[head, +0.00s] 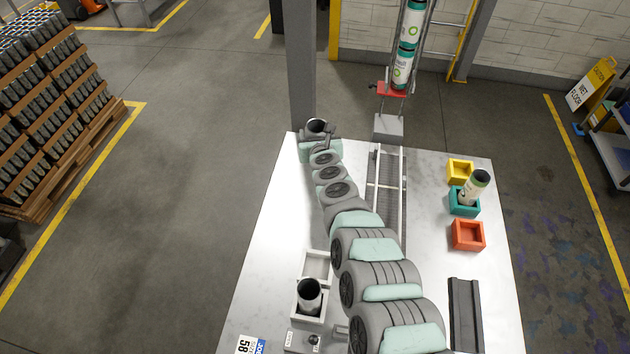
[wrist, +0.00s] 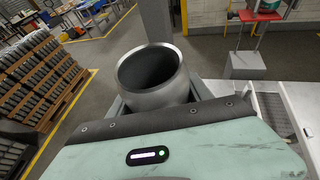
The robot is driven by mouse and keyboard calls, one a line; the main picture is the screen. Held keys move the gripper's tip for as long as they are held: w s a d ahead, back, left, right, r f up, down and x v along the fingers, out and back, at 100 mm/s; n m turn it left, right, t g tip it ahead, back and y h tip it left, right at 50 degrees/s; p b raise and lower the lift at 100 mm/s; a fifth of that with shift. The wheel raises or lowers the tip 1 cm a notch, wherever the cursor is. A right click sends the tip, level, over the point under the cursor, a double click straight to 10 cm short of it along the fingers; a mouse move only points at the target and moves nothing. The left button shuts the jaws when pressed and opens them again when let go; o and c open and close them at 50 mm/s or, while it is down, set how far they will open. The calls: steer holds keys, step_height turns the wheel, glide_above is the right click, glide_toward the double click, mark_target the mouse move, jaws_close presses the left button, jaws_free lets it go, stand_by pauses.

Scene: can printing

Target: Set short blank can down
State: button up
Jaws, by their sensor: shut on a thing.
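The short blank can (wrist: 155,85) is a plain silver cylinder with an open top and a dark inside. In the wrist view it stands upright between the fingers of my gripper (wrist: 157,97), which is shut on it. In the head view the can (head: 317,126) and my gripper (head: 319,135) are over the far left corner of the white table (head: 270,245). The can's lower part is hidden, and I cannot tell whether it touches the table.
Another silver can (head: 309,297) stands in a white holder (head: 306,316) at front left. At right are a yellow box (head: 460,167), a teal box (head: 463,209) with a printed can (head: 474,188), and an empty orange box (head: 468,246). A grey post (head: 300,65) rises behind the table.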

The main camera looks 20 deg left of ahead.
steer(key=shift+f+b, duration=1.8)
steer(key=shift+f, duration=6.85)
steer(key=shift+f, duration=0.1)
steer(key=shift+f, duration=0.15)
steer(key=o, duration=1.3)
